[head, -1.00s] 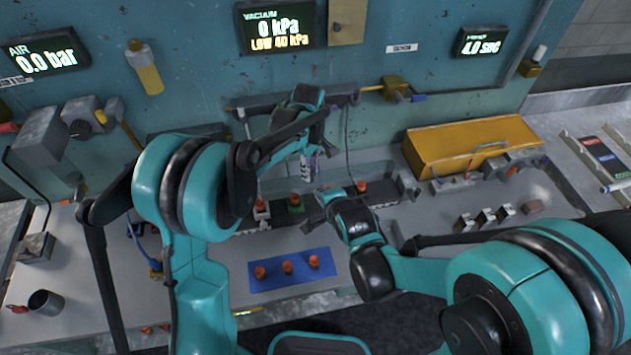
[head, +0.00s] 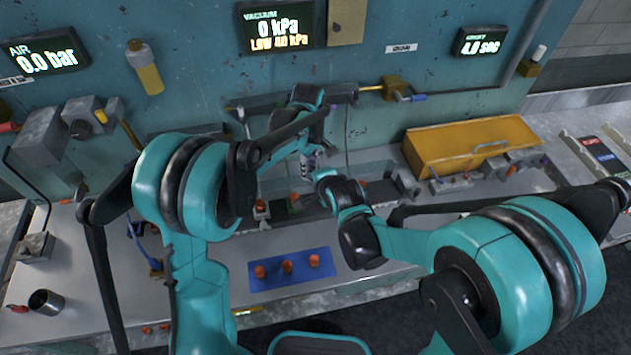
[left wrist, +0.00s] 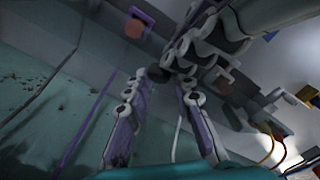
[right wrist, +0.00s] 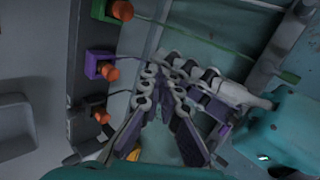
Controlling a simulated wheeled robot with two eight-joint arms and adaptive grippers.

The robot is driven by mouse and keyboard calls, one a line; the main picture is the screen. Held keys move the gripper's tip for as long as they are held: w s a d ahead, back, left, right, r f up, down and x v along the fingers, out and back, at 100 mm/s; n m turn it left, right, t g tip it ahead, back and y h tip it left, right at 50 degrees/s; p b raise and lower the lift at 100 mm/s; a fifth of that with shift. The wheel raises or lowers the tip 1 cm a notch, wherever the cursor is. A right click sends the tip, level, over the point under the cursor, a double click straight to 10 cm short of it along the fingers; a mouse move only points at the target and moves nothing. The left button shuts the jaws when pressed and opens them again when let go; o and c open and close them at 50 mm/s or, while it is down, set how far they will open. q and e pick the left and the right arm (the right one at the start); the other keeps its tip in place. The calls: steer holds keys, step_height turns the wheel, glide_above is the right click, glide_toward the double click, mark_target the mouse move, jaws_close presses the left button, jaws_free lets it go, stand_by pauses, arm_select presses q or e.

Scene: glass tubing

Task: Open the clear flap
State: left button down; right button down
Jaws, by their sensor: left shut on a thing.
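The clear flap (head: 376,172) is a faint see-through panel over the dark fixture at the back of the bench. Its edges are hard to make out, and my arms hide much of it. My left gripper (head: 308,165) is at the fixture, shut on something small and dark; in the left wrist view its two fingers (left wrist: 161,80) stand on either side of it. I cannot tell whether this is part of the flap. My right gripper (head: 322,180) is close beside the left one, their fingers nearly touching in the right wrist view (right wrist: 164,78). Its opening is unclear.
Orange-topped pieces sit in purple (right wrist: 93,65) and green (right wrist: 105,8) holders along the fixture. A blue mat (head: 258,283) with orange pieces lies in front. A yellow box (head: 440,152) stands right; a dark cup (head: 47,302) stands front left.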

arm_select(q)
steer(key=shift+d+f, duration=0.1)
steer(key=shift+d, duration=0.1)
arm_select(e)
steer(key=shift+w+r, duration=0.1)
steer(key=shift+w, duration=0.15)
arm_select(q)
steer(key=c, duration=1.3)
jaws_free()
arm_select(e)
steer(key=shift+w+a, duration=0.1)
steer(key=shift+w, duration=0.2)
arm_select(q)
steer(key=shift+w, duration=0.1)
arm_select(e)
steer(key=shift+w, duration=0.1)
